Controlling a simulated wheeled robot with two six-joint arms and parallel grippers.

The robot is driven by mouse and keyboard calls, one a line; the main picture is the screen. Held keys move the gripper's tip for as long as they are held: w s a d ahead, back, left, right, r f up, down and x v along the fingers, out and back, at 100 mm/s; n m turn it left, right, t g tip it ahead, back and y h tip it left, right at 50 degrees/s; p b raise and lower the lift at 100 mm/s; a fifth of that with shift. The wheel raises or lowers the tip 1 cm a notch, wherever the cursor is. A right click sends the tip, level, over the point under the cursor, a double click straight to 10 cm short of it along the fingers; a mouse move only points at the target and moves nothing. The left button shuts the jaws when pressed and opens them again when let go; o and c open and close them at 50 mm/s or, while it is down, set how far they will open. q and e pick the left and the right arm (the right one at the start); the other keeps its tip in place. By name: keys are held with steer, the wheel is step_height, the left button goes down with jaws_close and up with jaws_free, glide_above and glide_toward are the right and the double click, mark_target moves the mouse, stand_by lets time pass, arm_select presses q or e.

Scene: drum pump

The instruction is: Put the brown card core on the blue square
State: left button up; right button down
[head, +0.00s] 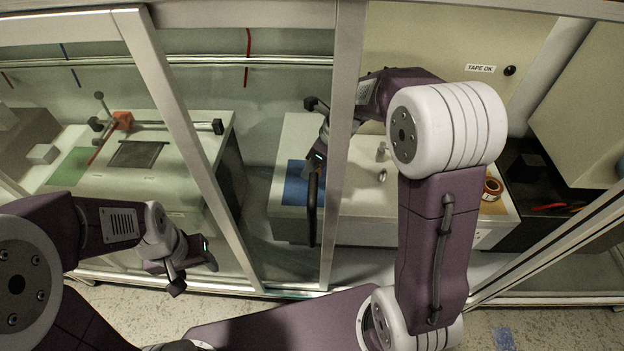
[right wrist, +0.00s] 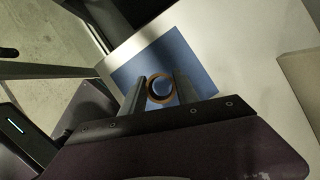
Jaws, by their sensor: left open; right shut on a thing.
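The brown card core (right wrist: 149,90) shows end-on as a ring in the right wrist view. It is between the two fingers of my right gripper (right wrist: 158,86), which is shut on it. The blue square (right wrist: 185,57) lies behind and around the core in that view; whether the core touches it I cannot tell. In the head view the blue square (head: 294,192) is on the left part of a white bench, partly covered by my right gripper (head: 314,160). The core is hidden there. My left gripper (head: 190,272) is open and empty, low at the left.
A metal frame post (head: 344,140) stands in front of the bench (head: 345,215). A tape roll (head: 492,187) and small metal parts (head: 382,176) are on the bench to the right. A second bench at left holds a dark panel (head: 136,154) and a green square (head: 70,167).

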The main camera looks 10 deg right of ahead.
step_height(320, 180, down, 4)
steer(key=b, duration=0.2)
steer(key=shift+s+r+b, duration=0.1)
steer(key=shift+b, duration=0.3)
steer(key=shift+r, duration=0.15)
steer(key=c, duration=0.9)
jaws_free()
steer(key=p+v, duration=0.7)
steer(key=v, duration=0.5)
